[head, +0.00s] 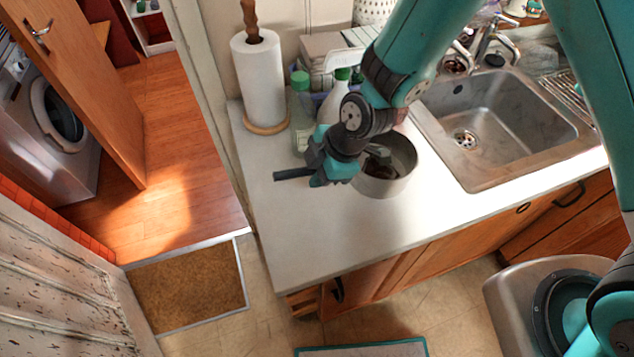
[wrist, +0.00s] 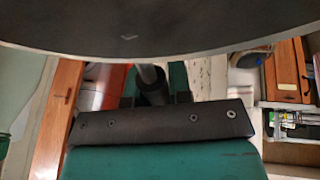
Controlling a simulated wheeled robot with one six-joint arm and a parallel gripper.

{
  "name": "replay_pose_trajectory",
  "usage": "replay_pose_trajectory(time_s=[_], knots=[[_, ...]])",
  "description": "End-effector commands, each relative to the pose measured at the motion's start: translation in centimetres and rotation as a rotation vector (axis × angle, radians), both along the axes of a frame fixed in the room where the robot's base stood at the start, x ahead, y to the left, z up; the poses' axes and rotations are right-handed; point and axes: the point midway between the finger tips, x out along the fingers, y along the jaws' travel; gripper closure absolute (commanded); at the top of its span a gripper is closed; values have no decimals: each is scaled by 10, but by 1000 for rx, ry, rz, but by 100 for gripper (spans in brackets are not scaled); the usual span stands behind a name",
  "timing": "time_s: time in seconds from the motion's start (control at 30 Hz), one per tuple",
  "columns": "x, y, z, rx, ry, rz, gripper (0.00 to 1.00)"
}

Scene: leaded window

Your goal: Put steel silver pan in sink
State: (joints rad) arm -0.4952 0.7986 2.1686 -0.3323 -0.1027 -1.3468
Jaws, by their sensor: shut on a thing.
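The steel silver pan (head: 390,182) is upright at the left part of the white counter, left of the sink. Its black handle (head: 291,175) points left. My gripper (head: 322,172) is shut on the handle. In the wrist view the pan's wall (wrist: 140,30) fills the top, and the handle (wrist: 152,85) runs down between the fingers (wrist: 155,97). I cannot tell whether the pan's base touches the counter. The steel sink (head: 505,150) is empty, to the right of the pan. My arm hides part of the pan and the back counter.
A paper towel roll (head: 258,78) on a wooden holder stands at the back left. Green-capped bottles (head: 301,105) stand behind my gripper. The faucet (head: 490,42) rises behind the sink, and a wire drying rack (head: 572,92) lies to its right. The counter's front (head: 370,228) is clear.

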Motion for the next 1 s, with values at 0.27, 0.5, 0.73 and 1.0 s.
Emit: replay_pose_trajectory(time_s=[0.27,0.5,0.73,1.0], knots=[[0,0,-30,0,0,0,100],[0,0,-58,0,1,0,100],[0,1,-64,1,-2,0,100],[0,0,-66,0,-1,0,67]])
